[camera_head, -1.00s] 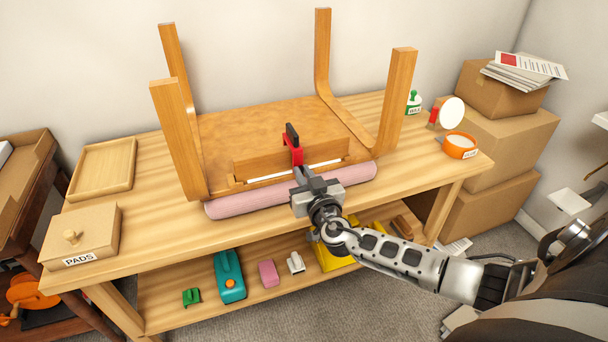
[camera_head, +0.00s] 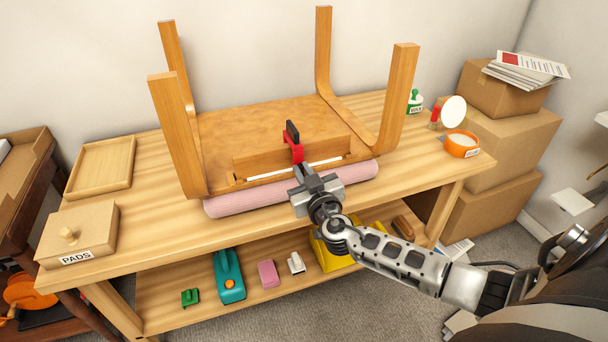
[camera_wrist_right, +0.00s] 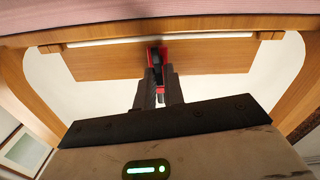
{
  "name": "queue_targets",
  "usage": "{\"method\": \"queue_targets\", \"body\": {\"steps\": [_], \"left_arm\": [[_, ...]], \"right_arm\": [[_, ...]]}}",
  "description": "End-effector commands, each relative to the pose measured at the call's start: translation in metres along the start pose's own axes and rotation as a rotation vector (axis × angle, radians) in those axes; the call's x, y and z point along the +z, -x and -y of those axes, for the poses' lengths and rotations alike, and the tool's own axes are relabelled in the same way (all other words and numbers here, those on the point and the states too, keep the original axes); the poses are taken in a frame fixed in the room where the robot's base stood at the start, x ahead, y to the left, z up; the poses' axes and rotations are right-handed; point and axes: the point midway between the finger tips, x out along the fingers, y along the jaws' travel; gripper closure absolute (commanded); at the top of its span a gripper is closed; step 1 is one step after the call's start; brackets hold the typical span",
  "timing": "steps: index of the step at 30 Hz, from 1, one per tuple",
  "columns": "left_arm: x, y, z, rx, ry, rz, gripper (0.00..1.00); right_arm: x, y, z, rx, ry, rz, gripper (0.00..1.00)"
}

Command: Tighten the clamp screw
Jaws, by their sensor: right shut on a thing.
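A red clamp (camera_head: 297,150) with a black upper end sits over the apron of an upside-down wooden stool or table (camera_head: 260,125) on the workbench. My right gripper (camera_head: 302,171) reaches the clamp from the front and is shut on its screw end, which the fingers mostly hide. In the right wrist view, the two fingers (camera_wrist_right: 159,88) meet at a dark part of the red clamp (camera_wrist_right: 162,52), against the wooden apron (camera_wrist_right: 105,62). My left gripper is in neither view.
A pink rolled pad (camera_head: 235,203) lies along the front of the upturned furniture. A PADS box (camera_head: 90,225) and an empty tray (camera_head: 100,168) are at left. An orange tub (camera_head: 461,143) stands right. The lower shelf holds several items, including a teal one (camera_head: 228,277).

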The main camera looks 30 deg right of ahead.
Motion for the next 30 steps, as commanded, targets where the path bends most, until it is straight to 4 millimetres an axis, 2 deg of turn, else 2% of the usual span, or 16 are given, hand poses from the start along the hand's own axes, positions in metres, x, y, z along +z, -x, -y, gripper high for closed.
{"method": "queue_targets", "body": {"steps": [30], "left_arm": [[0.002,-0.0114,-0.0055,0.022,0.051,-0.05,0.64]], "right_arm": [[0.0057,0.0003,0.0075,0.001,0.728,0.004,1.0]]}}
